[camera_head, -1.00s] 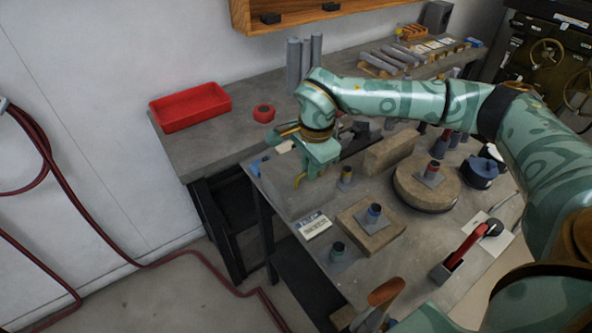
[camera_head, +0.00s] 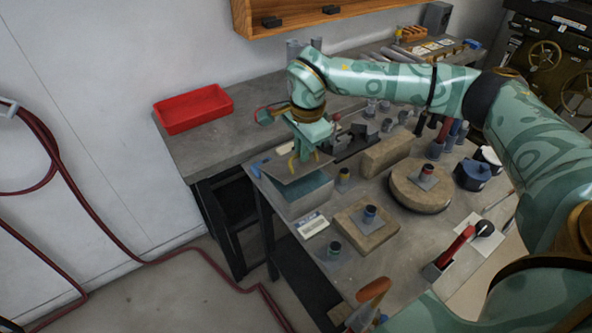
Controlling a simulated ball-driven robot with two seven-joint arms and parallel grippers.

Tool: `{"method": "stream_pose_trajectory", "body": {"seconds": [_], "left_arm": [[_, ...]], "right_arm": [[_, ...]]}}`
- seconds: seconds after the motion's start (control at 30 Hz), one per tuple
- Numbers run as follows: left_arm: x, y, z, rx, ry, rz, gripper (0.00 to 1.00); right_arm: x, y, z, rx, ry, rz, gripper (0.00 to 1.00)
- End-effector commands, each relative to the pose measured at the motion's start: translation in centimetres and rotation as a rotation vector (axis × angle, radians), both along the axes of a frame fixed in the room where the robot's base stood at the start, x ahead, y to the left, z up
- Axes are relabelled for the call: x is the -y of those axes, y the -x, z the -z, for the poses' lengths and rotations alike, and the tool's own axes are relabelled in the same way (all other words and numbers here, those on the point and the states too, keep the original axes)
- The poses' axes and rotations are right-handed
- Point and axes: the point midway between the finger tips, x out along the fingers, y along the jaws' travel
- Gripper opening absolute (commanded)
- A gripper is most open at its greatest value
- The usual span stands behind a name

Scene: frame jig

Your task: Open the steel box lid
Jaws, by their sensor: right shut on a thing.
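The grey steel box (camera_head: 297,208) sits at the left corner of the near workbench. Its lid (camera_head: 280,168) is raised and tilted, with a gap between it and the box's rim. Part of the blue-green interior (camera_head: 312,190) shows through the gap. My right gripper (camera_head: 304,160) reaches in from the right over the box and is shut on the lid near its edge. The gripper hides part of the lid. My left gripper is not in view.
A label card (camera_head: 312,225) lies in front of the box. A wooden block (camera_head: 385,157) and a round wooden stand (camera_head: 420,190) are to the right. A square wooden base (camera_head: 367,230) stands nearer. A red tray (camera_head: 193,108) sits on the back bench.

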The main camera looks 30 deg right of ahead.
Motion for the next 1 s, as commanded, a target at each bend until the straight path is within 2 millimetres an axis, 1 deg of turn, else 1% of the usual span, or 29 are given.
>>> {"method": "stream_pose_trajectory", "body": {"seconds": [0.27,0.57,0.83,1.0], "left_arm": [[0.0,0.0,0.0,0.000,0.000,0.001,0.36],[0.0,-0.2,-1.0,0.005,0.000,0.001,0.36],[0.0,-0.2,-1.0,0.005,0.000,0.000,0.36],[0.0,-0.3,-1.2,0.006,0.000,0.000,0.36]], "right_arm": [[0.0,-0.1,0.0,0.000,0.000,-0.003,0.00],[-0.2,-1.9,-1.9,0.001,0.001,-0.003,0.00],[-0.2,-2.0,-1.8,-0.001,0.000,-0.004,0.00],[-0.3,-3.4,-2.7,0.000,0.001,-0.004,0.00]]}}
